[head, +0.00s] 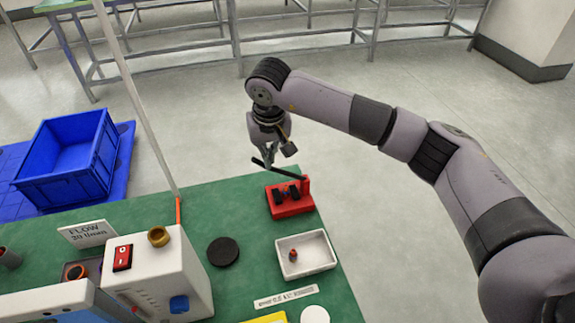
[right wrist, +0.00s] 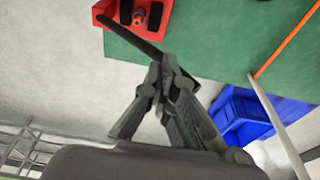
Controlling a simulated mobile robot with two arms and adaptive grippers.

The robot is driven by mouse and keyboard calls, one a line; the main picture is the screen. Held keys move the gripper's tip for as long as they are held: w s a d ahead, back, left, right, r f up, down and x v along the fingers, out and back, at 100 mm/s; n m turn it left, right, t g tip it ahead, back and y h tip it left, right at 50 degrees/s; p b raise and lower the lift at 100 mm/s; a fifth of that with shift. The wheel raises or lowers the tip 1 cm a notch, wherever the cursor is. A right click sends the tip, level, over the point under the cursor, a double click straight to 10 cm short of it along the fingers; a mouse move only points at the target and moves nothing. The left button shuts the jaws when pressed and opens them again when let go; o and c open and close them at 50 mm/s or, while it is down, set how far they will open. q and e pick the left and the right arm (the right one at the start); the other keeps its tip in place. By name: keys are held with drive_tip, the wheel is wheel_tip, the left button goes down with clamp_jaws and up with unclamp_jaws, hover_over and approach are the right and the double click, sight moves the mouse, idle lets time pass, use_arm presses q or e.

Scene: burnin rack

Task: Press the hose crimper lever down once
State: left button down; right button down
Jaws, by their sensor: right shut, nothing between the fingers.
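The hose crimper (head: 291,209) is a red block with dark parts at the green table's far edge. Its black lever (head: 284,171) runs from a red post on the right out to the left, its free end held above the base. My right gripper (head: 268,163) is over the free-end part of the lever. Its fingers are closed and empty. In the right wrist view the lever (right wrist: 128,36) reaches to the fingertips (right wrist: 168,62); I cannot tell whether they touch it. The red crimper base (right wrist: 118,8) is partly cut off there. My left gripper is not in view.
A white tray (head: 281,244) with a small orange-brown part stands in front of the crimper. A black disc (head: 223,251) and a white machine (head: 190,275) are to its left. A blue crate (head: 62,190) sits beyond the table. A thin pole (head: 140,100) rises left of my arm.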

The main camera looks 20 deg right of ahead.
sight(259, 164)
drive_tip(key=shift+a+f+b, duration=0.35)
drive_tip(key=shift+a+f, duration=0.15)
drive_tip(key=shift+a+f+b, duration=0.75)
drive_tip(key=shift+f+b, duration=0.3)
drive_tip(key=shift+f, duration=0.05)
drive_tip(key=shift+f, duration=0.1)
drive_tip(key=shift+a+f+b, duration=0.25)
drive_tip(key=shift+f+b, duration=0.3)
drive_tip(key=shift+a+f+b, duration=0.2)
drive_tip(key=shift+f+b, duration=0.35)
drive_tip(key=shift+f, duration=0.1)
